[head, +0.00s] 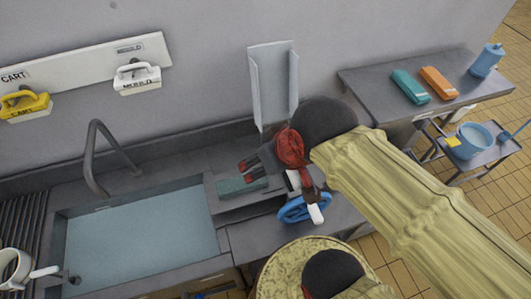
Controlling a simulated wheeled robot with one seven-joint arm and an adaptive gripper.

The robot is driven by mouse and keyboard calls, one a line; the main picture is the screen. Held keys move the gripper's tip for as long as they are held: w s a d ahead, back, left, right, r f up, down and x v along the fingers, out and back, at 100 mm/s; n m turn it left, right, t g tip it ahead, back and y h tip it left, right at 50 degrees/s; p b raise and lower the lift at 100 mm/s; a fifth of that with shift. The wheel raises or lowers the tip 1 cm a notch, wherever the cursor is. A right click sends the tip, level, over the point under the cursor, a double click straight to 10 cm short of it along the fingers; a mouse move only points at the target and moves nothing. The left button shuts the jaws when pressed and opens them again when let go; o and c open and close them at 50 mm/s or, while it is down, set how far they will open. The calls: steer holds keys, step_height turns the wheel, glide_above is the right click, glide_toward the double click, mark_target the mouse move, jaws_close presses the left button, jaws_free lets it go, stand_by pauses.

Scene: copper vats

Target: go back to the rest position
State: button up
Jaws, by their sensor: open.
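My gripper (247,171) shows at the middle of the head view, at the end of my sleeved arm. Its dark fingers with red parts point left and are open, with nothing seen between them. They are over or just behind a teal block (240,186) on the ledge at the sink's right end. I cannot tell whether they touch it.
The sink basin (140,240) with a tap (100,150) lies left. A pale upright holder (273,85) stands behind my gripper, and a blue wheel (296,209) is below it. A side table (450,70) holds teal and orange packs and a blue bottle (487,60). A cart (480,160) carries a blue bucket (470,139).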

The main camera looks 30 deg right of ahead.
step_height(320, 180, down, 17)
steer(key=b, duration=1.7)
